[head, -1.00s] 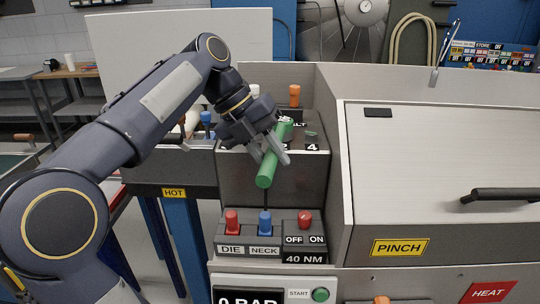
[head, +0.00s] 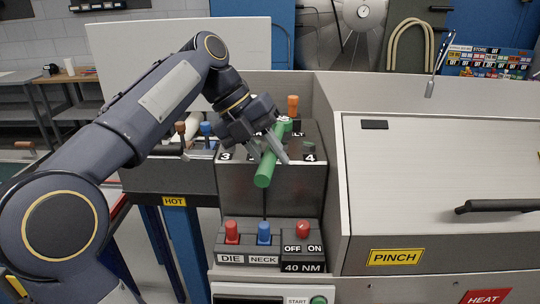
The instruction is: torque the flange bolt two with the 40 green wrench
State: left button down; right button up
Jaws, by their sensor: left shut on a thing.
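My left gripper (head: 266,152) is shut on the green wrench (head: 264,172) above the front edge of the dark numbered block (head: 303,178). The wrench's thick green handle slants down toward me. Its far end reaches over the block's top, beside the figures 3 and 4. The gripper and the wrench hide most of the block's top there, so flange bolt two is not clearly visible. I cannot tell whether the wrench sits on a bolt. My right gripper is not in view.
Below the block is a switch panel with a red DIE switch (head: 232,232), a blue NECK switch (head: 264,233) and a red OFF/ON switch (head: 303,230) over a 40 NM label (head: 303,267). A large metal housing (head: 440,180) with a black handle (head: 497,206) fills the right side.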

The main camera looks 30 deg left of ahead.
pick_arm(q)
jog(key=shift+r+p, duration=2.1)
jog(key=shift+r, duration=0.55)
jog(key=shift+f, duration=0.1)
